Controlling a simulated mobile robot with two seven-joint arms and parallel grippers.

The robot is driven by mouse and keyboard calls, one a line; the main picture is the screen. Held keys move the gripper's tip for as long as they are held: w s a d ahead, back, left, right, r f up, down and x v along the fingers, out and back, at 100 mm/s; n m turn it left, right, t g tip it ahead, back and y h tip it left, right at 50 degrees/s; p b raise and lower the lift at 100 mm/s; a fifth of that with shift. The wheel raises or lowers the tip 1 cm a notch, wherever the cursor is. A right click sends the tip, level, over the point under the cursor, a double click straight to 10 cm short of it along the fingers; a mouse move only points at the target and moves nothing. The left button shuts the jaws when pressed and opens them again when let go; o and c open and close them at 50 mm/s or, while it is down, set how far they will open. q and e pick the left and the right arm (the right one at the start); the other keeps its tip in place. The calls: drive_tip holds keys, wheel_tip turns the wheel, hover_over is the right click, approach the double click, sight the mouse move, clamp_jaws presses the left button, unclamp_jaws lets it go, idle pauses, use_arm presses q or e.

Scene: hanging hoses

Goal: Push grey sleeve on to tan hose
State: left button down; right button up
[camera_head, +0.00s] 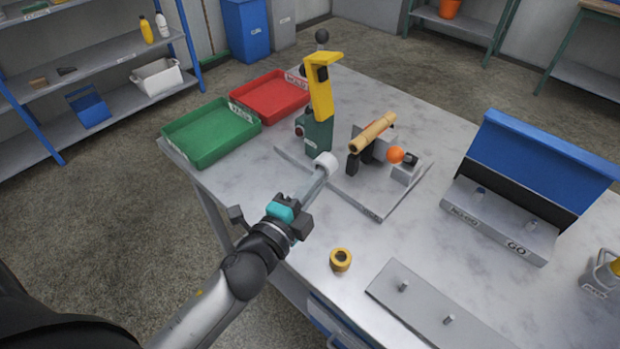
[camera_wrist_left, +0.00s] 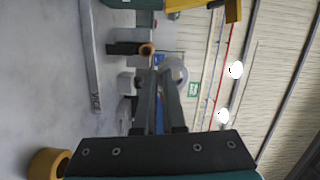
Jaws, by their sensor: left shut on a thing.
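The tan hose (camera_head: 373,132) lies in a clamp fixture on a grey base plate, its near end pointing left and towards me. The pale grey sleeve (camera_head: 327,160) is a short ring at the tips of my left gripper (camera_head: 319,174). The left wrist view shows the sleeve (camera_wrist_left: 179,71) at the fingertips (camera_wrist_left: 163,76), to the right of and below the hose end. The sleeve is apart from the hose. My left gripper is shut on the sleeve. My right gripper is not in view.
A yellow-and-green upright device (camera_head: 319,110) stands left of the hose. A yellow ring (camera_head: 341,260) lies on the table in front. Green (camera_head: 212,134) and red (camera_head: 271,97) trays stand at the back left.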

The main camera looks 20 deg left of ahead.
use_arm(q)
drive_tip(key=w+f+m, duration=0.1)
drive_tip(key=w+f, duration=0.1)
drive_tip(key=f, duration=0.1)
drive_tip(key=w+a+f+m+h+b, duration=0.1)
drive_tip(key=shift+w+f+m, duration=0.2)
drive_tip(key=shift+f+m, duration=0.1)
drive_tip(key=shift+f, duration=0.05)
drive_tip(key=shift+d+x, duration=0.2)
drive_tip(key=shift+x, duration=1.25)
drive_tip(key=shift+d+x, duration=0.2)
drive_tip(key=shift+x, duration=1.25)
drive_tip(key=shift+x, duration=1.05)
drive_tip(key=shift+s+d, duration=0.1)
drive_tip(key=shift+s, duration=0.1)
drive_tip(key=shift+s, duration=0.55)
drive_tip(key=shift+w, duration=0.75)
idle(1.2)
